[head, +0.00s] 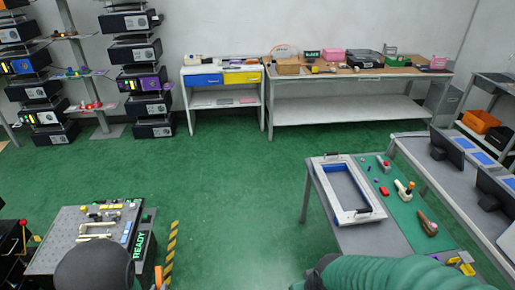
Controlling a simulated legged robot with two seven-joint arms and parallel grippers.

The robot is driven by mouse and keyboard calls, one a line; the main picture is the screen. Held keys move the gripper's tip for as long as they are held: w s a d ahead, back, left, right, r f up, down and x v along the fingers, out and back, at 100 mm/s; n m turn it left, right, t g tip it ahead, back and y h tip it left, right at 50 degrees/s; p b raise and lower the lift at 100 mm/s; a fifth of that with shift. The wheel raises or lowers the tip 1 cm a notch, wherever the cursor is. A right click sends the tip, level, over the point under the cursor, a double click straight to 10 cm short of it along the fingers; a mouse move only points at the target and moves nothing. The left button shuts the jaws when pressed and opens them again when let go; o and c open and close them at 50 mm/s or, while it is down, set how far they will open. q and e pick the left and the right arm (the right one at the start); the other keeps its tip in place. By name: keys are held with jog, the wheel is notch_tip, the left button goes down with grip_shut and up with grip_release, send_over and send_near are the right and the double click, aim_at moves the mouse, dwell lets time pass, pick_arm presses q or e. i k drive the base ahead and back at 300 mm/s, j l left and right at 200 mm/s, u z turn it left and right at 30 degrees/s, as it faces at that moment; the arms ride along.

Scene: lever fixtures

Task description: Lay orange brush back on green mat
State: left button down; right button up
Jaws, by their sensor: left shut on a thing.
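The green mat (402,213) lies on the grey table at the right. A brownish-orange piece (428,224) lies at its near end; I cannot tell whether this is the orange brush. A white piece with an orange tip (404,190) is on the mat behind it. My left gripper (95,266) shows only as a dark rounded shape at the bottom left, in front of the grey lever panel. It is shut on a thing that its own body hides. It is well away from the mat. My right gripper's fingers are not in view.
Small red and purple pieces are on the mat's far end. A green ribbed sleeve (400,274) crosses the bottom right. The panel reads READY (139,246). Open green floor (235,205) lies between the panel and the table.

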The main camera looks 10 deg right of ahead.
aim_at(404, 225)
jog(key=i+z, duration=0.2)
jog(key=i, duration=0.35)
jog(key=i+z, duration=0.2)
jog(key=i, duration=0.35)
jog(key=i+j+z, duration=0.25)
jog(key=i, duration=0.3)
jog(key=i+j+z, duration=0.2)
jog(key=i, duration=0.35)
jog(key=i+l+z, duration=0.15)
jog(key=z, duration=0.3)
jog(key=i+z, duration=0.3)
jog(key=z, duration=0.15)
jog(key=i+z, duration=0.25)
jog(key=z, duration=0.2)
jog(key=i+j+z, duration=0.1)
jog(key=i+z, duration=0.15)
jog(key=z, duration=0.2)
jog(key=i+j+z, duration=0.2)
jog(key=z, duration=2.05)
